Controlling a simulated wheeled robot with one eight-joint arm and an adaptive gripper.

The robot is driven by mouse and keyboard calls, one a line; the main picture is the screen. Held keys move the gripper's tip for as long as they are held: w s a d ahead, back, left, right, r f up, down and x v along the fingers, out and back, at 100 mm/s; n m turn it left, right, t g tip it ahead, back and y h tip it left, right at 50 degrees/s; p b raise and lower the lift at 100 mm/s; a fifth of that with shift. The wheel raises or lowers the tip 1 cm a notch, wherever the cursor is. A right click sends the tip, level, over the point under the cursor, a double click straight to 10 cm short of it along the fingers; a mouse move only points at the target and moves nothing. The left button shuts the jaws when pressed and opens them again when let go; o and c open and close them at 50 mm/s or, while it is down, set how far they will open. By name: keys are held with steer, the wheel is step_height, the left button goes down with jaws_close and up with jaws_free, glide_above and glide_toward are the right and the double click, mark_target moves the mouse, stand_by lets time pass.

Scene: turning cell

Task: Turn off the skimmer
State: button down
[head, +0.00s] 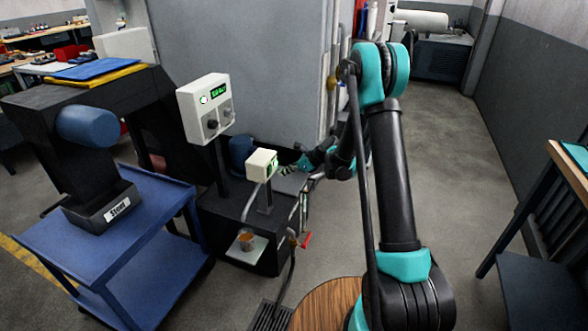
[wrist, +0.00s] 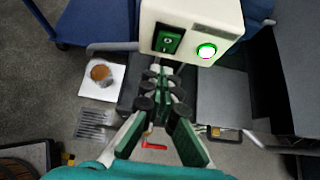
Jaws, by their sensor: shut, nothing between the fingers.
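The skimmer is a dark tank (head: 235,215) with a small cream switch box (head: 262,164) on a post above it. In the wrist view the box (wrist: 215,15) fills the top middle. Its face has a dark rocker switch (wrist: 168,40) with white marks and a round lamp (wrist: 206,51) lit green. My gripper (head: 285,170) is at the right of the box in the head view. In the wrist view my gripper (wrist: 165,76) is shut and empty, its fingertips just below the rocker in the picture. I cannot tell whether they touch it.
A larger control panel (head: 205,107) with a green display stands behind left. A blue cart (head: 140,235) is at the left. A cup (head: 247,240) sits on a white plate beside the tank. A red-handled valve (head: 305,240) is at the tank's front right. Open floor lies right.

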mark_target(270, 169)
steer(key=shift+w+a+r, duration=0.1)
steer(key=shift+w+a, duration=0.1)
steer(key=shift+a, duration=0.35)
steer(key=shift+w+a+r, duration=0.15)
steer(key=shift+a, duration=0.4)
steer(key=shift+w+a+r, duration=0.1)
steer(key=shift+w+a, duration=0.1)
steer(key=shift+a, duration=0.35)
steer(key=shift+w+a+r, duration=0.1)
steer(key=shift+a+r, duration=0.05)
steer(key=shift+a, duration=0.2)
steer(key=shift+r, duration=0.15)
steer(key=shift+r, duration=0.65)
steer(key=shift+d, duration=0.1)
